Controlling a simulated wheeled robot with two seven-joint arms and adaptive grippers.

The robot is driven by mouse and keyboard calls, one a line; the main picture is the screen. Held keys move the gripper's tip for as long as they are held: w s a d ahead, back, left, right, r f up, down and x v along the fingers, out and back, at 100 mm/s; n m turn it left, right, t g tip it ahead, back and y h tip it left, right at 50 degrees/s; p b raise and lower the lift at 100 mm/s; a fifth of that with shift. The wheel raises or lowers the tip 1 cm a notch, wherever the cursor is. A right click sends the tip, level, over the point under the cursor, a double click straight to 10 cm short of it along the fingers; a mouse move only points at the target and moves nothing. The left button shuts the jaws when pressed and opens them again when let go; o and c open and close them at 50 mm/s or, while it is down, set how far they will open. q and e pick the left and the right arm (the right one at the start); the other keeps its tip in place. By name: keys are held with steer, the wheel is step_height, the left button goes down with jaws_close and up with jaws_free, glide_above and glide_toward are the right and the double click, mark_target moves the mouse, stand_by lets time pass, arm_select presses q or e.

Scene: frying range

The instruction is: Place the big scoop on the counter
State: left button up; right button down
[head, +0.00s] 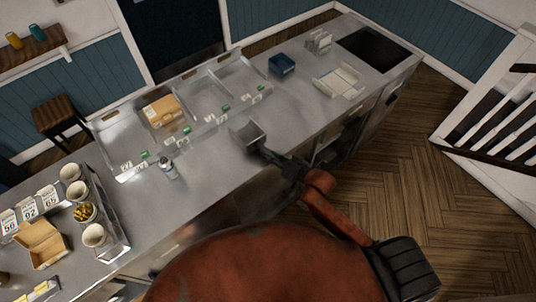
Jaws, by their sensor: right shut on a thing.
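The big scoop (247,133), a grey metal scoop with an open pan, shows in the middle of the head view. My right gripper (275,158) is shut on the scoop at its near end, and the gripper hides part of the handle. The scoop is over the front part of the steel counter (205,185); I cannot tell whether it touches the surface. My left gripper is not in view.
Clear-walled bins (208,100) line the counter's back, one holding a cardboard box (162,111). A shaker (168,168) stands left of the scoop. A cup rack (118,240) is at left.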

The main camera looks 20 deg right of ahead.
steer(key=shift+f, duration=0.4)
steer(key=c, duration=1.8)
jaws_free()
